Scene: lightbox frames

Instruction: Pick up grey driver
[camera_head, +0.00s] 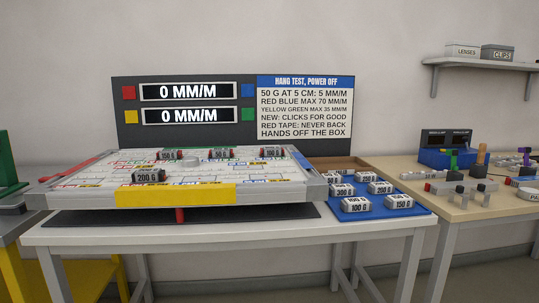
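I cannot make out a grey driver for certain. On the wooden-topped bench (451,212) at the right, a blue holder (431,158) stands near the back with small upright tools around it. One tool has a green part (453,159), one an orange-tan handle (481,153), and one at the far right is purple (525,153). They are too small to identify surely. My gripper is not in view.
A white table holds a grey-framed tilted box (40,200) carrying several weights. A blue mat (405,210) with more weights lies beside it. A sign board (305,107) stands behind. A shelf (485,62) with two boxes hangs upper right.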

